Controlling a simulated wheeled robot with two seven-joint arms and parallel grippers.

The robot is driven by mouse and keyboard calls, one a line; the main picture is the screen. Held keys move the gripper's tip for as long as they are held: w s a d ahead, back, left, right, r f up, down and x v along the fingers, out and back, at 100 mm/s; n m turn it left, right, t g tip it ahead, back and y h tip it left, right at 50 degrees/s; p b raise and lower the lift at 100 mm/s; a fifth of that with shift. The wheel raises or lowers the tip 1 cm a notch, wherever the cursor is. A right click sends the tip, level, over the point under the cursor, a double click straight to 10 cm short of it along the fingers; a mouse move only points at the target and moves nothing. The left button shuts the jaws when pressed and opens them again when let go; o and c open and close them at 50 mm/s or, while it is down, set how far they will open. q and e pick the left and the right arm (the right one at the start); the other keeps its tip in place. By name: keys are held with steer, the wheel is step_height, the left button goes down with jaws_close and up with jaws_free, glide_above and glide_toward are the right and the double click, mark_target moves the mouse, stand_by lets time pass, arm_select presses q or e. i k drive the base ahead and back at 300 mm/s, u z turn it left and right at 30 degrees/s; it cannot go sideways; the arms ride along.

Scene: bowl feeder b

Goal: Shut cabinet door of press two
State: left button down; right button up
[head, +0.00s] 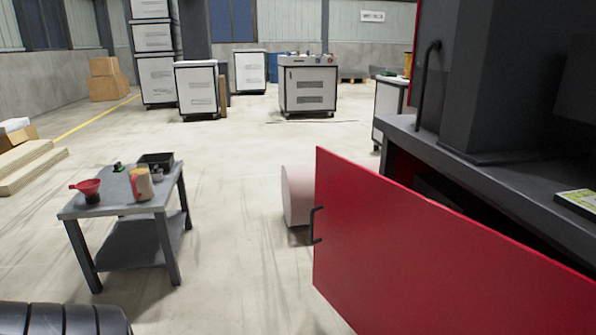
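A red cabinet door (440,255) stands open at the lower right, swung out from a dark grey press (490,80). It has a black handle (316,225) at its left edge. Behind the door the cabinet opening (430,185) looks dark, and most of the inside is hidden by the door. I cannot tell from the picture which press number this is. Neither of my grippers shows in the head view.
A grey table (115,206) with a red funnel (88,190), a jug (141,183) and a black tray (156,160) stands at the left. A pale cylinder (298,195) lies behind the door. White cabinets (309,90) stand far back. The floor between table and door is clear.

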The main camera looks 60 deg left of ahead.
mark_target(389, 258)
steer(key=z, duration=0.1)
steer(key=k, duration=0.6)
steer(key=u, duration=1.1)
steer(key=i, duration=0.85)
steer(key=u, duration=0.2)
